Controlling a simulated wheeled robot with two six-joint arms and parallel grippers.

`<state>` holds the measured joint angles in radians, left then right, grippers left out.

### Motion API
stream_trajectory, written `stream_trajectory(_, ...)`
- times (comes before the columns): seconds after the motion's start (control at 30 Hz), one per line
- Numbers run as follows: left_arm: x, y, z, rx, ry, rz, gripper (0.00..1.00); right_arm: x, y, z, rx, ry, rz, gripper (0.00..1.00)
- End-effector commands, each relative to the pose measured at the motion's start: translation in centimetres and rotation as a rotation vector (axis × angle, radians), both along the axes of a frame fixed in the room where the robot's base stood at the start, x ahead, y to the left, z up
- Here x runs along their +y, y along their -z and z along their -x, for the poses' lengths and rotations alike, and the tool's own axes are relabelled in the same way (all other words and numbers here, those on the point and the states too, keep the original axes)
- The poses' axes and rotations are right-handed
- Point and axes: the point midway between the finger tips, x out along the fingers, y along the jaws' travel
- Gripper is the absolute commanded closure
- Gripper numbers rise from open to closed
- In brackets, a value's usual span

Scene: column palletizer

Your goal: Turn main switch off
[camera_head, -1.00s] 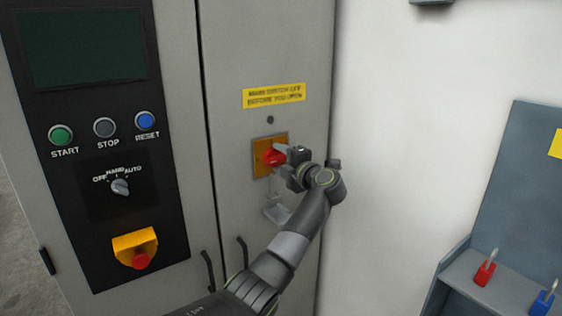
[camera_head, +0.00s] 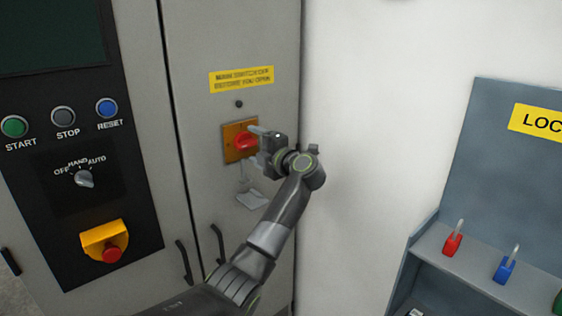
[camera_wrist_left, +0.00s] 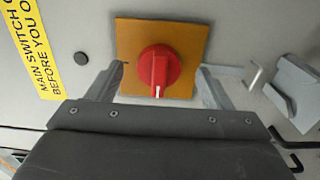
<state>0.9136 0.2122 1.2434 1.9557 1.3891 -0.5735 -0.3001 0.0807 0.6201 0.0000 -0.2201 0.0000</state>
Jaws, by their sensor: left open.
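The main switch is a red rotary knob (camera_head: 246,141) on a square orange-yellow plate (camera_head: 230,154) on the grey cabinet door. In the left wrist view the knob (camera_wrist_left: 158,72) shows a white mark on its handle, which points toward the gripper body. My left gripper (camera_head: 254,141) is at the switch. Its fingers are open, one on each side of the knob (camera_wrist_left: 160,80), with gaps between them and the red knob. How deep the fingertips reach around the knob is hard to tell. My right gripper is in neither view.
A yellow warning label (camera_head: 241,79) sits above the switch. Door handles (camera_head: 218,245) are lower down. At left is a control panel with buttons and a red emergency stop (camera_head: 112,254). A lockout board with padlocks (camera_head: 452,244) stands at right.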

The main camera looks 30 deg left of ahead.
Motion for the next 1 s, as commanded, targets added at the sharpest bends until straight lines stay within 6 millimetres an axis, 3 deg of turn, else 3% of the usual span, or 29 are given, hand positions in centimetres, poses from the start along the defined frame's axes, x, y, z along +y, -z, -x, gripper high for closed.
stream_trajectory(0.3,-7.5,0.5,3.0,-0.003,0.005,0.004,0.27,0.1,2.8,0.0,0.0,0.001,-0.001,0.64)
stream_trajectory(0.53,-11.8,0.4,4.8,-0.001,0.003,0.004,0.27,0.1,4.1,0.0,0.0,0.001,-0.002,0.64)
stream_trajectory(0.73,-13.6,0.2,5.6,0.0,0.0,0.002,0.27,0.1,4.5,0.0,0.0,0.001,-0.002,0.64)
stream_trajectory(1.0,-13.8,0.0,5.8,0.0,-0.001,0.001,0.27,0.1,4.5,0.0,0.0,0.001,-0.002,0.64)
